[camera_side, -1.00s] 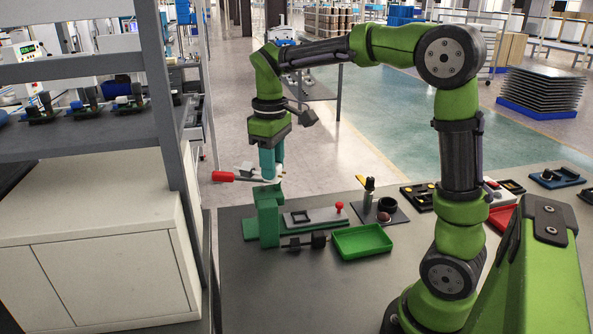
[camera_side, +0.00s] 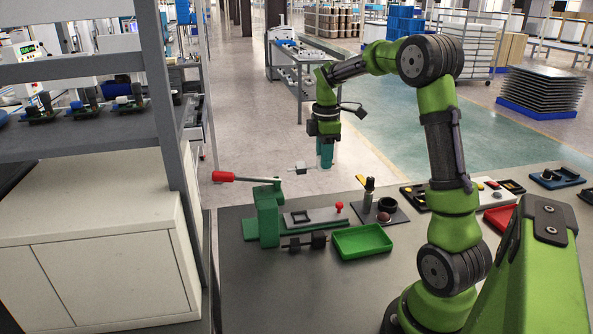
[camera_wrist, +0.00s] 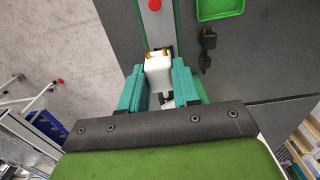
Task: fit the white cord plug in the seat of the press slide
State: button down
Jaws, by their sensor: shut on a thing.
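The white cord plug (camera_wrist: 158,72) is gripped between the teal fingers of my gripper (camera_wrist: 159,84) in the wrist view, its metal prongs facing away from the wrist. In the side view, my gripper (camera_side: 326,163) is raised above the bench's far edge, with the plug (camera_side: 301,168) showing at its left. The green press (camera_side: 267,215) stands on the bench. Its slide (camera_side: 328,218), a grey plate with a dark-framed seat (camera_side: 300,216) and a red knob (camera_side: 339,207), lies below my gripper. The plug is clear of the slide. The wrist view shows the slide (camera_wrist: 153,25) only partly.
The press lever's red handle (camera_side: 223,176) sticks out left. A black plug (camera_side: 305,242) lies before the press, beside an empty green tray (camera_side: 362,242). A small plate with a dark bottle (camera_side: 369,194) stands right. The bench front is clear.

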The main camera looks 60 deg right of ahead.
send_over(322, 215)
notch_tip(322, 215, down, 13)
jog(key=shift+w+r, duration=0.1)
jog(key=shift+w, duration=0.05)
dwell(0.5)
jog(key=shift+f, duration=1)
dwell(1.6)
jog(key=shift+c, duration=1.7)
grip_release()
notch_tip(322, 215, up, 7)
